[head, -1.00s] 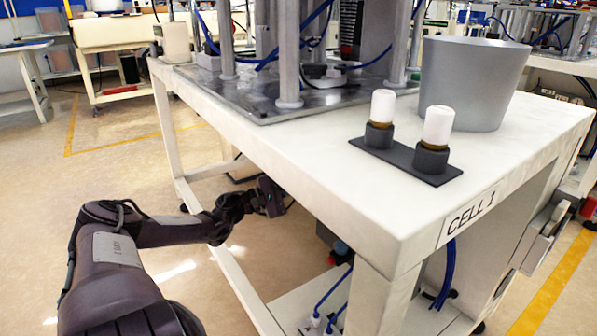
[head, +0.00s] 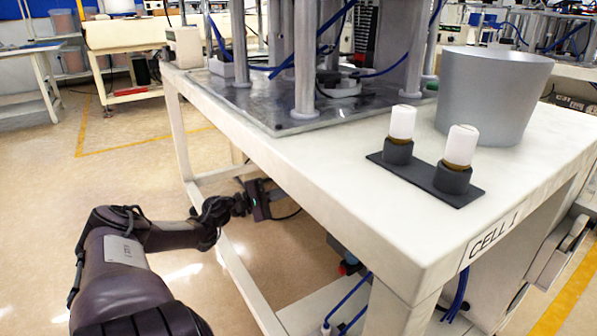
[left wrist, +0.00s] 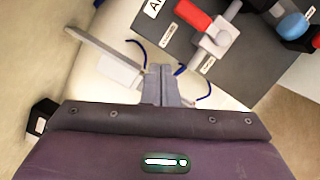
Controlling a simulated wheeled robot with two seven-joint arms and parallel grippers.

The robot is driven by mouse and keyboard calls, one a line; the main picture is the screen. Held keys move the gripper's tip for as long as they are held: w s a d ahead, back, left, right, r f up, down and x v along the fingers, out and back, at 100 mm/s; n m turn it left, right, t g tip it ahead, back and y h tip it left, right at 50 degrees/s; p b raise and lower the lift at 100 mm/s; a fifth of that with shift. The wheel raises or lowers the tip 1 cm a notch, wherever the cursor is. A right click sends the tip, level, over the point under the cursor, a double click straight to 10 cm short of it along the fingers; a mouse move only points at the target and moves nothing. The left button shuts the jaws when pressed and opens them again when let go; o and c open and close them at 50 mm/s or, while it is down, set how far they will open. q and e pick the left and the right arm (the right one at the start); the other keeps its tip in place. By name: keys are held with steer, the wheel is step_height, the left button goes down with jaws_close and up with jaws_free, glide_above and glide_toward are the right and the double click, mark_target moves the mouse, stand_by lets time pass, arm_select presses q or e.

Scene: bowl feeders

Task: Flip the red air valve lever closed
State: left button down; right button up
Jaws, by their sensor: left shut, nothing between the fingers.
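The red air valve lever (left wrist: 192,16) is at the top of the left wrist view. It points up and to the left from a pale grey valve body (left wrist: 214,41) on a dark panel (left wrist: 238,65). My left gripper (left wrist: 168,97) is shut and empty, below and left of the valve in that view, apart from the lever. In the head view my left gripper (head: 262,199) is beside the table's left side, below the tabletop. The lever cannot be made out in the head view. My right gripper is not in view.
A blue knob (left wrist: 293,26) is right of the valve. The white CELL 1 table (head: 330,190) has legs and low rails near my left arm. On top are a grey bowl (head: 492,95) and two white-capped fittings. Open floor (head: 110,180) lies to the left.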

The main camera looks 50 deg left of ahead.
arm_select(q)
steer(key=v, duration=0.1)
steer(key=p+v, duration=0.1)
steer(key=v, duration=0.3)
steer(key=shift+a+r, duration=0.1)
steer(key=shift+r, duration=0.15)
stand_by(0.3)
